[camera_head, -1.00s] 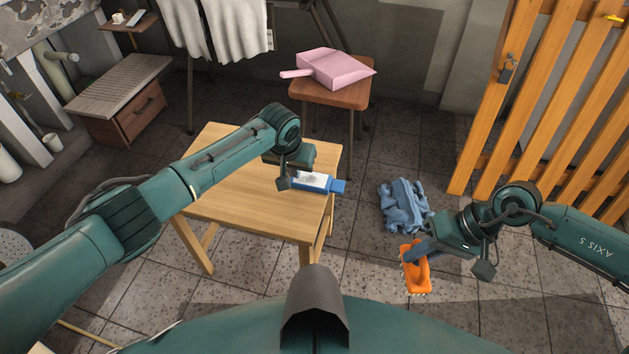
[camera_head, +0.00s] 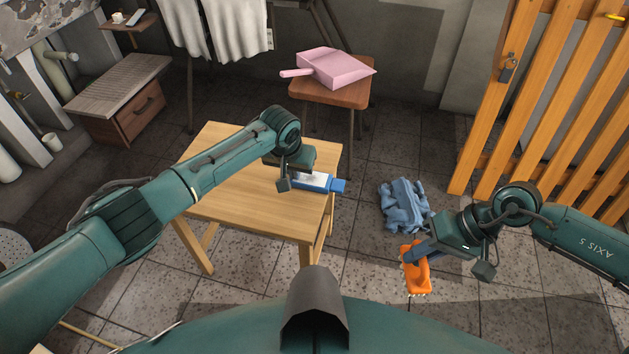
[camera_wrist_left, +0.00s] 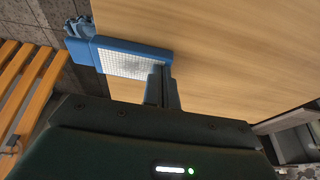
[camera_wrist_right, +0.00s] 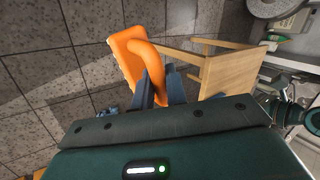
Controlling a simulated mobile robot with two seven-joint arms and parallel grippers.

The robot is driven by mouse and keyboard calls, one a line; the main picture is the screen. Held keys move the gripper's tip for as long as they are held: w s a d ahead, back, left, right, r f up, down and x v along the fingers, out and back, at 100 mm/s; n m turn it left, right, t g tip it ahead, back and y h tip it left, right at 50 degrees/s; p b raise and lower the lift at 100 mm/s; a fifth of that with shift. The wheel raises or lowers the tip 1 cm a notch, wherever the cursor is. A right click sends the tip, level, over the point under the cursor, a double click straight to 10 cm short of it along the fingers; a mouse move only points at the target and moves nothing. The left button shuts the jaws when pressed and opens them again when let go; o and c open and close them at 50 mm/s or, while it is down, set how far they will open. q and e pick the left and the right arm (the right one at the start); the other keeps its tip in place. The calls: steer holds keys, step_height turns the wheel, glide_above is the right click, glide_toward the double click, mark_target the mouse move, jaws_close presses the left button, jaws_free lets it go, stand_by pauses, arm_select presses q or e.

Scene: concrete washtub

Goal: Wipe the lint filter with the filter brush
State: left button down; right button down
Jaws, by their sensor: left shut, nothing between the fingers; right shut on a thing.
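The lint filter (camera_head: 314,181), a blue frame with a white mesh and a grey lint patch, lies on the right edge of the wooden table (camera_head: 235,205), its blue end reaching over the edge. It also shows in the left wrist view (camera_wrist_left: 128,63). My left gripper (camera_wrist_left: 162,88) is shut and empty, its fingertips at the filter's edge; I cannot tell whether they touch it. The orange filter brush (camera_head: 416,271) is held by my right gripper (camera_wrist_right: 160,85), shut on its handle, over the floor right of the table. Its bristles point down and away from the table.
A crumpled blue cloth (camera_head: 403,206) lies on the tiled floor between the table and my right arm. A pink dustpan (camera_head: 333,68) rests on a brown stool (camera_head: 330,94) behind the table. An orange slatted gate (camera_head: 535,100) stands at the right. The table's left part is clear.

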steer(key=shift+r, duration=0.1)
